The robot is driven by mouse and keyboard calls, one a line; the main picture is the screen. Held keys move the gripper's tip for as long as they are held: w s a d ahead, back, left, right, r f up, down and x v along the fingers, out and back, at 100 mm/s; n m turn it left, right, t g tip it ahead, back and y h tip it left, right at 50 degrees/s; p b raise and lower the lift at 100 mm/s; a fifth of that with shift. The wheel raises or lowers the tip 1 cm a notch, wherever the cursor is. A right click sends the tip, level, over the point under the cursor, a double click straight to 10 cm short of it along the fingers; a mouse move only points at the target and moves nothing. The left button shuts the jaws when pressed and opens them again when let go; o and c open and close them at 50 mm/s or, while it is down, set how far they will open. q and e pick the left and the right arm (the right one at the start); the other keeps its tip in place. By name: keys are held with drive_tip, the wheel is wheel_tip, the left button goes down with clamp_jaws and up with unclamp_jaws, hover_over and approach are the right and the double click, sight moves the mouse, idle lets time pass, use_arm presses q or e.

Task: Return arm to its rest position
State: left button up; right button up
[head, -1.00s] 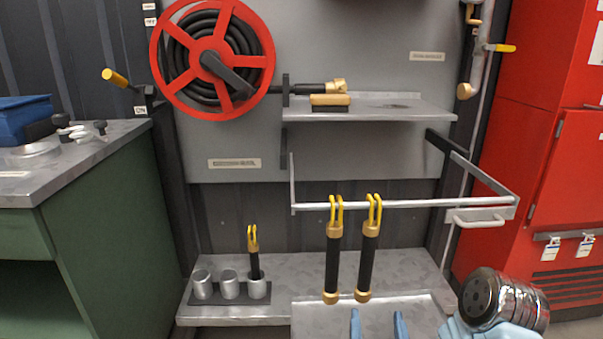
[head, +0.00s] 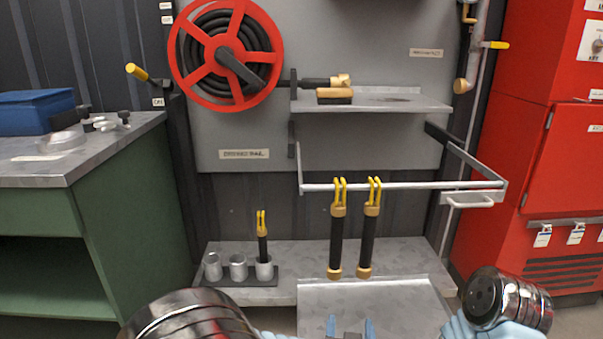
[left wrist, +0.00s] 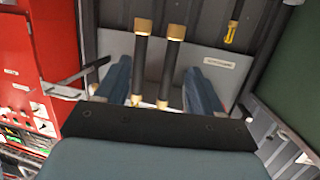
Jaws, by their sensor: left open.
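My left gripper (head: 350,328) shows at the bottom of the head view as two blue fingers, spread apart with nothing between them, low in front of the metal tray. In the left wrist view its fingers (left wrist: 160,85) are also apart, and two black branch pipes show beyond them. My left arm's chrome joint (head: 190,315) is at the bottom left. My right arm's chrome joint (head: 505,300) is at the bottom right; its gripper is out of view. The branch pipes (head: 337,240) (head: 367,240) hang by yellow handles from the rail (head: 420,186).
A red hose reel (head: 226,53) is on the back panel. A shelf (head: 400,103) holds a brass nozzle. A lower bench (head: 400,255) has several metal cups, one holding a short pipe. A green cabinet (head: 120,240) stands left, a red cabinet (head: 570,150) right.

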use_arm(q)
drive_tip(key=a+f+n+g, duration=0.1)
drive_tip(key=a+f+g, duration=0.3)
drive_tip(key=a+f, duration=0.45)
drive_tip(key=a+f+g, duration=0.3)
drive_tip(key=a+f, duration=0.2)
drive_tip(key=f, duration=0.7)
drive_tip(key=s+a+f+n+g+h, duration=0.1)
drive_tip(key=s+a+f+g, duration=0.2)
drive_tip(key=s+f, duration=0.2)
drive_tip(key=s+a+f+n+g+h, duration=0.1)
drive_tip(key=s+a+f+g, duration=0.3)
drive_tip(key=s, duration=0.5)
drive_tip(key=shift+a+f+n, duration=0.3)
drive_tip(key=shift+f, duration=0.6)
